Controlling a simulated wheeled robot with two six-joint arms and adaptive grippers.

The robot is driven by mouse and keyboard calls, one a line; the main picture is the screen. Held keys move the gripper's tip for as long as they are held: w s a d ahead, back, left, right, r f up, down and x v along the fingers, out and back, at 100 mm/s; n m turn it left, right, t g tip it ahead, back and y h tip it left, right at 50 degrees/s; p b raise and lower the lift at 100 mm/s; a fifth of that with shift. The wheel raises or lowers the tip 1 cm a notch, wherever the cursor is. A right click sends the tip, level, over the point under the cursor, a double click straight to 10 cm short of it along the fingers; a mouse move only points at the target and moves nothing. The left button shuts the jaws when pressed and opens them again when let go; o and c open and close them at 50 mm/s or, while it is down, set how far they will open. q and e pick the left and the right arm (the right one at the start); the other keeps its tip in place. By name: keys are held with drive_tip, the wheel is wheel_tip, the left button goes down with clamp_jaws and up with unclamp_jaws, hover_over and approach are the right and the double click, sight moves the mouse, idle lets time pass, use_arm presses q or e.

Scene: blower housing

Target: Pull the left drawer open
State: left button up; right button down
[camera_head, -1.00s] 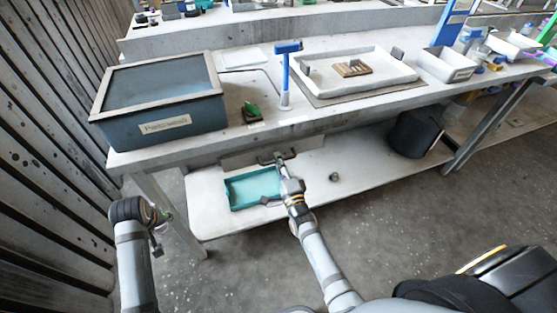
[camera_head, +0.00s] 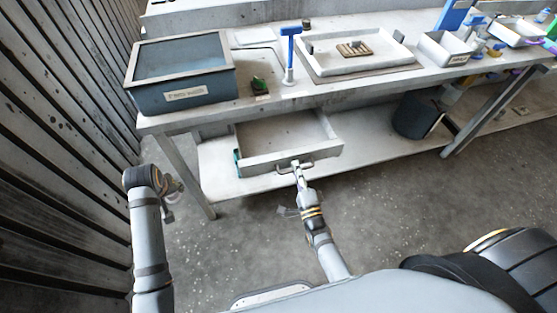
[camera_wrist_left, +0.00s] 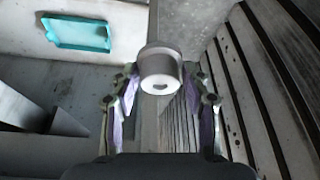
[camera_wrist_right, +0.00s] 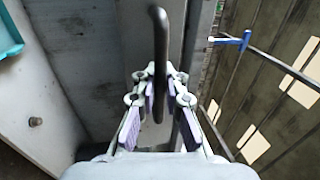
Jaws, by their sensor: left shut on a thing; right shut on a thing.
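The left drawer (camera_head: 262,160) is grey and juts out well from under the workbench. Its inside looks empty. My right gripper (camera_head: 298,168) is shut on the drawer's handle (camera_head: 310,164) at the front. In the right wrist view the dark handle bar (camera_wrist_right: 160,45) runs between the fingers (camera_wrist_right: 158,95). My left gripper (camera_head: 172,197) is off to the left, in front of the slatted wall and away from the drawer. In the left wrist view its fingers (camera_wrist_left: 163,95) are shut on a grey cylindrical part (camera_wrist_left: 160,70) with a hole in its end.
A blue-grey bin (camera_head: 180,92) and a white tray (camera_head: 385,62) stand on the workbench (camera_head: 215,110). A teal tray (camera_wrist_left: 80,33) lies on the lower shelf, mostly hidden by the drawer in the head view. A dark bucket (camera_head: 412,118) stands right. The floor before the drawer is clear.

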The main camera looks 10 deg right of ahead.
drive_tip(key=shift+s, duration=0.1)
use_arm(q)
drive_tip(key=shift+w, duration=0.1)
use_arm(e)
drive_tip(key=shift+f, duration=0.15)
drive_tip(key=c, duration=1.4)
unclamp_jaws()
drive_tip(key=s, duration=0.3)
drive_tip(key=s+f, duration=0.1)
drive_tip(key=s, duration=0.3)
drive_tip(key=s+f, duration=0.1)
drive_tip(key=s, duration=0.3)
drive_tip(key=shift+s+d+f, duration=0.1)
drive_tip(key=shift+s+d, duration=0.05)
drive_tip(key=shift+s, duration=0.1)
